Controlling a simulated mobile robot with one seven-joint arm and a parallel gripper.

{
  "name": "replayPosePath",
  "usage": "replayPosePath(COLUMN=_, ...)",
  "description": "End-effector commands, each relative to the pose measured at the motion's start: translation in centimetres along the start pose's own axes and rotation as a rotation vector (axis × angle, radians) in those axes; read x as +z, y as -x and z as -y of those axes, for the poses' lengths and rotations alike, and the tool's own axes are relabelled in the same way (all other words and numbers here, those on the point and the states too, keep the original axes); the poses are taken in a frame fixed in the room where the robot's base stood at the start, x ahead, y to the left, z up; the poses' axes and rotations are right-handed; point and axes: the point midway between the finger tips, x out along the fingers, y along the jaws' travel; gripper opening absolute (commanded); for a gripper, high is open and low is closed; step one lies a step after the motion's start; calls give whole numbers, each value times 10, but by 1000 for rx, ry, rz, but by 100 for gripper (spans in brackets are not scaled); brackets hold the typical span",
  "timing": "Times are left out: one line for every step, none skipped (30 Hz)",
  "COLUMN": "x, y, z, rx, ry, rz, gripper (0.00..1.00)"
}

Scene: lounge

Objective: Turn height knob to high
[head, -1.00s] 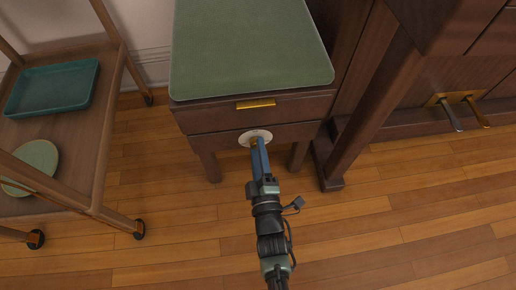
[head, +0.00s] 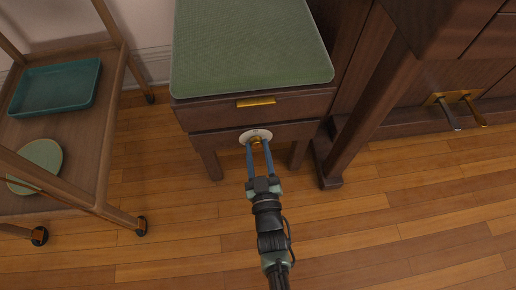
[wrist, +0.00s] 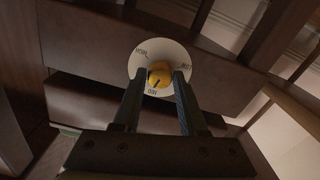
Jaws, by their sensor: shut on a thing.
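The height knob (head: 256,140) is a small golden knob on a round white dial (head: 247,133), on the front of the green-topped bench (head: 250,50), below its brass handle. In the wrist view the yellow knob (wrist: 159,70) sits in the middle of the dial (wrist: 148,47), with dark labels around the rim. The label near the bottom seems to read MID; the dark pointer line points down toward it. My gripper (head: 257,143) reaches the dial from the front, its two blue fingers side by side. It is shut on the knob, one finger at each side.
A wooden cart (head: 118,110) on casters stands at the left, with a teal tray (head: 55,87) and a green plate (head: 38,162). At the right is dark wooden furniture (head: 365,110) with brass pedals (head: 460,100). The wooden floor in front is clear.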

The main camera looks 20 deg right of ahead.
Motion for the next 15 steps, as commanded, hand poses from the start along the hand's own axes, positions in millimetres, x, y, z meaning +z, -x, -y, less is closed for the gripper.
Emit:
replayPosePath(x=0, y=1, z=1, rx=-2, ry=-43, rz=0, gripper=0)
replayPosePath(x=0, y=1, z=0, rx=-2, ry=-71, rz=0, gripper=0)
replayPosePath(x=0, y=1, z=1, rx=-2, ry=-108, rz=0, gripper=0)
replayPosePath(x=0, y=1, z=1, rx=-2, ry=-137, rz=0, gripper=0)
replayPosePath(x=0, y=1, z=1, rx=-3, ry=-166, rz=0, gripper=0)
replayPosePath(x=0, y=1, z=1, rx=-2, ry=-204, rz=0, gripper=0)
replayPosePath(x=1, y=1, z=1, rx=-2, ry=-233, rz=0, gripper=0)
replayPosePath(x=1, y=1, z=1, rx=-1, ry=-262, rz=0, gripper=0)
replayPosePath(x=1, y=1, z=1, rx=-2, ry=-299, rz=0, gripper=0)
replayPosePath(x=1, y=1, z=1, rx=-2, ry=-327, rz=0, gripper=0)
replayPosePath(x=1, y=1, z=1, rx=-3, ry=-355, rz=0, gripper=0)
replayPosePath(x=1, y=1, z=1, rx=-2, ry=-394, rz=0, gripper=0)
replayPosePath(x=1, y=1, z=1, rx=-2, ry=-422, rz=0, gripper=0)
replayPosePath(x=1, y=1, z=1, rx=-2, ry=-451, rz=0, gripper=0)
replayPosePath(x=1, y=1, z=1, rx=-2, ry=-489, rz=0, gripper=0)
